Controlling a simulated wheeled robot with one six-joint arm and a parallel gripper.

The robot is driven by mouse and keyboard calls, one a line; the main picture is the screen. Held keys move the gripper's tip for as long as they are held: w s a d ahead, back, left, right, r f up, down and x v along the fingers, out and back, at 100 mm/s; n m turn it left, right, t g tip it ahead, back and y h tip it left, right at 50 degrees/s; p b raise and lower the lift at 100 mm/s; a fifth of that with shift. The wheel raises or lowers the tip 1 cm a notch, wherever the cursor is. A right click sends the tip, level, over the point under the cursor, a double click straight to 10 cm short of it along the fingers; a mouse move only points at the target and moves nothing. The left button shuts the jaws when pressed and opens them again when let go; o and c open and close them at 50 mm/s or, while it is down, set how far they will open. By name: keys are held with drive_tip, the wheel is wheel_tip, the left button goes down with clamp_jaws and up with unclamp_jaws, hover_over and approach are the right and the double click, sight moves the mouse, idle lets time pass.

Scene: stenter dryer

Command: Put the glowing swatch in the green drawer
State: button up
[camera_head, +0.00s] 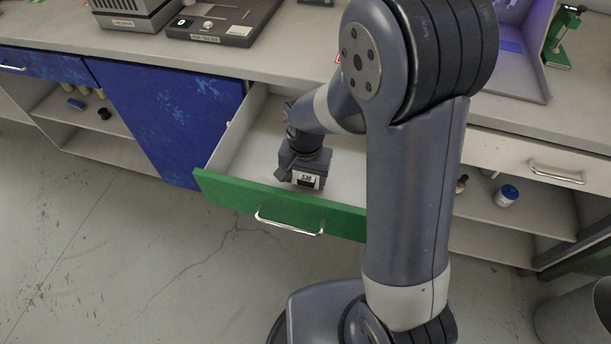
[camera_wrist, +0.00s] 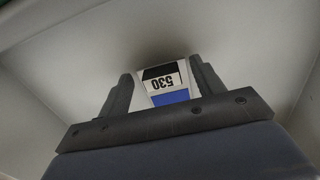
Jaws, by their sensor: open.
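The green drawer (camera_head: 280,205) is pulled open, with a pale grey inside. A small swatch with a white label reading 530 and a blue band (camera_wrist: 165,84) lies in the drawer, just behind its green front. It also shows in the head view (camera_head: 307,181). My gripper (camera_head: 303,172) is down inside the drawer at the swatch. In the wrist view, the fingers of my gripper (camera_wrist: 161,76) are open, one on each side of the swatch. I see no clear glow on it here. Whether a finger touches it, I cannot tell.
The worktop (camera_head: 290,45) runs above the drawer. A violet-lit booth (camera_head: 515,45) stands on it at the right, and a dark flat device (camera_head: 222,22) at the left. A blue cabinet door (camera_head: 165,110) is left of the drawer. A bin (camera_head: 575,315) stands at lower right.

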drive_tip(key=shift+r, duration=0.1)
wheel_tip(320, 180, up, 11)
drive_tip(key=p, duration=0.1)
idle(0.5)
drive_tip(key=shift+f, duration=0.2)
wheel_tip(320, 180, down, 11)
drive_tip(key=shift+r+b, duration=0.15)
drive_tip(key=shift+b, duration=0.4)
wheel_tip(320, 180, up, 3)
drive_tip(key=p, duration=0.2)
drive_tip(key=shift+r+p, duration=0.2)
drive_tip(key=shift+p, duration=0.2)
drive_tip(key=shift+r+p, duration=0.55)
drive_tip(key=shift+r, duration=0.2)
drive_tip(key=shift+f, duration=0.15)
